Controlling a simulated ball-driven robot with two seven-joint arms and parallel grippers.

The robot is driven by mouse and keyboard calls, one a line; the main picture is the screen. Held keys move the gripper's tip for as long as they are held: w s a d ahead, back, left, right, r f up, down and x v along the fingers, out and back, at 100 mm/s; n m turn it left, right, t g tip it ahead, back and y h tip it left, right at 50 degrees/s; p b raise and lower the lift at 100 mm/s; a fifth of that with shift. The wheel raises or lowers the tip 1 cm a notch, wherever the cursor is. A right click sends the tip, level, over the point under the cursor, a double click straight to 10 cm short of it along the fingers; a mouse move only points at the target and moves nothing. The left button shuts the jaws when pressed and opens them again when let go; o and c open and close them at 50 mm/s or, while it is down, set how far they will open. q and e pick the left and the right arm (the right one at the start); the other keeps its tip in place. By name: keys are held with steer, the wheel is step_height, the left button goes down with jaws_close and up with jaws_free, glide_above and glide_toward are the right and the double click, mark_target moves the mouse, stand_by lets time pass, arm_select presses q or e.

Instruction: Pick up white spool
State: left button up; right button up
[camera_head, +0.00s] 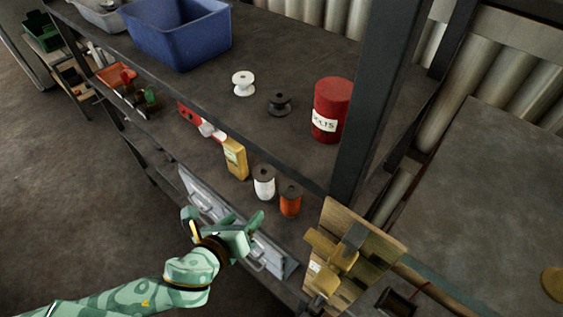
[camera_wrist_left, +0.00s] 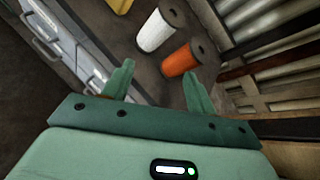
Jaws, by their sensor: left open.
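A white spool (camera_head: 264,183) with dark ends stands on the lower shelf (camera_head: 215,165), beside an orange spool (camera_head: 289,198). Both show at the top of the left wrist view, the white spool (camera_wrist_left: 157,31) left of the orange one (camera_wrist_left: 182,58). My left gripper (camera_head: 245,228) is open and empty, in front of the shelf and short of the spools. In the left wrist view its fingers (camera_wrist_left: 158,84) point toward the spools, with the orange one nearer. My right gripper is in neither view.
A shelf post (camera_head: 375,95) and wooden piece (camera_head: 350,250) are right. The upper shelf holds a white reel (camera_head: 243,83), black reel (camera_head: 279,104), red can (camera_head: 332,108) and blue bin (camera_head: 180,40).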

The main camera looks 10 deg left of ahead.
mark_target(261, 183)
arm_select(q)
steer(key=w+m, duration=0.1)
steer(key=w, duration=0.2)
steer(key=w+d+f+m+b, duration=0.1)
steer(key=w+m, duration=0.1)
steer(key=w, duration=0.1)
steer(key=w+f+m+y+b, duration=0.1)
steer(key=w, duration=0.2)
steer(key=shift+w+d+f+t, duration=0.1)
steer(key=shift+w+d+t, duration=0.05)
steer(key=shift+w+t, duration=0.25)
steer(key=b+x, duration=0.1)
steer(key=x, duration=0.4)
steer(key=shift+w+d+b, duration=0.25)
steer(key=shift+w+b, duration=0.1)
steer(key=shift+c, duration=0.9)
steer(key=c, duration=0.7)
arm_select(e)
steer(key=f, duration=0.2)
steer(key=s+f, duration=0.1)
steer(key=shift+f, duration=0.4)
